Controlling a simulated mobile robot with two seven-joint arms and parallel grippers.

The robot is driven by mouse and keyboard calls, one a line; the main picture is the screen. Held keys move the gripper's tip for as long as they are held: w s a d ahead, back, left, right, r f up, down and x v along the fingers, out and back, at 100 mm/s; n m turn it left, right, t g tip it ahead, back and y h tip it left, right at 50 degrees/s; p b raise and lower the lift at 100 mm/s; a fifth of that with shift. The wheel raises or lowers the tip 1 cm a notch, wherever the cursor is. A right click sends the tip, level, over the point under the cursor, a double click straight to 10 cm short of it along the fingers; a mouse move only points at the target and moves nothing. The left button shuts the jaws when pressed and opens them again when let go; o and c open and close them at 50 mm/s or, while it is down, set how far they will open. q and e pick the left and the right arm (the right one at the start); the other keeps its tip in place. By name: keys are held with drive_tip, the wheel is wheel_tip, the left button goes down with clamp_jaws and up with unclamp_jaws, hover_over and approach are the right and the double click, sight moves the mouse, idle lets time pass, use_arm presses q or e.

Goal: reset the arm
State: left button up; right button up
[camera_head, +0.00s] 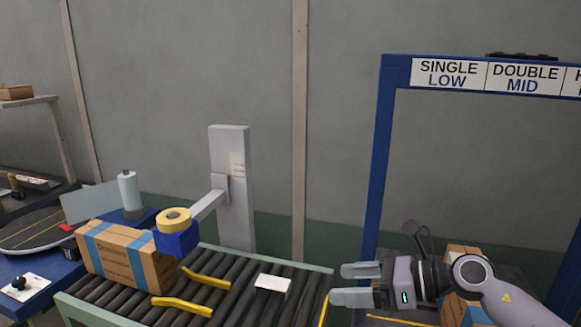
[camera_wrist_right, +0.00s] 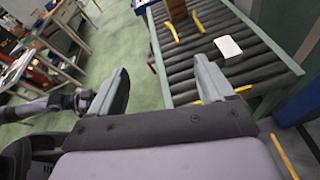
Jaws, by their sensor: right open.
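My right gripper (camera_head: 343,284) is at the lower right in the head view, with its two grey fingers pointing left and apart. It is open and empty, just right of the roller conveyor's end. Its fingers also show in the right wrist view (camera_wrist_right: 162,66), with nothing between them. My left gripper does not show in the head view. A grey and black arm part of mine shows at the left in the right wrist view, but no left fingers can be made out.
The roller conveyor (camera_head: 325,269) carries a cardboard box (camera_head: 110,262) with blue tape, yellow guides (camera_head: 181,306) and a white block (camera_head: 272,285). A tape head (camera_head: 175,238) stands over it. A blue frame (camera_head: 378,160) with signs rises behind my right arm, which partly covers another box (camera_head: 453,309).

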wheel_tip(320, 180, up, 5)
drive_tip(key=s+a+m+t+y, duration=0.2)
drive_tip(key=m+t, duration=0.7)
drive_tip(key=m, duration=0.4)
drive_tip(key=s+d+f+m+h, duration=0.4)
drive_tip(key=d+f+m+h, duration=0.35)
drive_tip(key=m, duration=0.55)
drive_tip(key=s+d+f+m+h, duration=0.3)
drive_tip(key=d+f+m+h, duration=0.3)
drive_tip(key=m+h, duration=0.5)
drive_tip(key=s+f+m+g+y, duration=0.2)
drive_tip(key=s+f+m+g, duration=0.25)
drive_tip(key=s, duration=0.55)
drive_tip(key=s+f+m+g+y, duration=0.1)
drive_tip(key=s+f+m+g, duration=0.4)
drive_tip(key=s, duration=0.5)
drive_tip(key=w+a+f+t+y, duration=0.1)
drive_tip(key=w+f+t, duration=0.1)
drive_tip(key=f, duration=0.3)
drive_tip(key=w+a+f+n+t+y, duration=0.1)
drive_tip(key=w+f+t, duration=0.2)
drive_tip(key=f+t, duration=0.1)
drive_tip(key=shift+w+a+f, duration=0.25)
drive_tip(key=shift+a+f, duration=0.05)
drive_tip(key=shift+f, duration=0.35)
